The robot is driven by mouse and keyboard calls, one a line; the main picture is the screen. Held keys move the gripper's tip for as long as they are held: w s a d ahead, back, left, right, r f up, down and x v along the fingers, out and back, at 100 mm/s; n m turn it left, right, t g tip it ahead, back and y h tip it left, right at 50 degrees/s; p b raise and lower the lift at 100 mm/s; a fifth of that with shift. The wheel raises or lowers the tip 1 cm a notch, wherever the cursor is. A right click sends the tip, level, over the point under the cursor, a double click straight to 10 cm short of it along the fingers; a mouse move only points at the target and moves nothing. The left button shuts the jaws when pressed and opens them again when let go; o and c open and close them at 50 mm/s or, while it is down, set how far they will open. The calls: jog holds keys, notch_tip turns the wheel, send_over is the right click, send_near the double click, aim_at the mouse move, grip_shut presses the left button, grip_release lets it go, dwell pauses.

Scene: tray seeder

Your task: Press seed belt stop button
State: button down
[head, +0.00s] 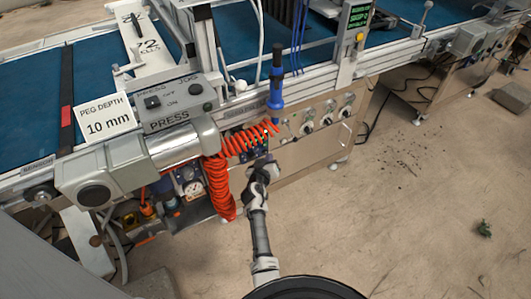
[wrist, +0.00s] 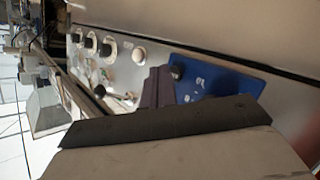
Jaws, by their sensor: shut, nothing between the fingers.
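The silver control panel (head: 318,108) is on the machine's front, with several round dark controls on pale rings. In the wrist view the panel (wrist: 128,75) runs from upper left towards a blue plate (wrist: 228,84) with small white markings. A dark round button (wrist: 177,72) sits at the plate's left edge. I cannot read which control is the seed belt stop button. My gripper (head: 263,160) is shut and empty in front of the machine's front, below and left of the round controls. In the wrist view its fingertips (wrist: 158,88) appear close beside the dark button; contact cannot be told.
A coiled orange hose (head: 218,185) hangs left of my gripper. A blue-handled tool (head: 276,80) stands above it on the machine's edge. The grey PRESS box (head: 180,100) is at upper left. The floor (head: 410,210) to the right is mostly open.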

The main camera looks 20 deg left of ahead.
dwell(0.4)
jog(key=shift+w+a+b, duration=0.3)
jog(key=shift+a+b, duration=0.05)
jog(key=shift+b, duration=0.1)
dwell(0.3)
jog(key=shift+s+d, duration=0.3)
jog(key=shift+d, duration=0.05)
dwell(0.3)
jog(key=s+d+p, duration=0.2)
jog(key=s+d, duration=0.1)
jog(key=d, duration=0.1)
jog(key=shift+s+d, duration=0.35)
jog(key=shift+d, duration=0.05)
dwell(0.7)
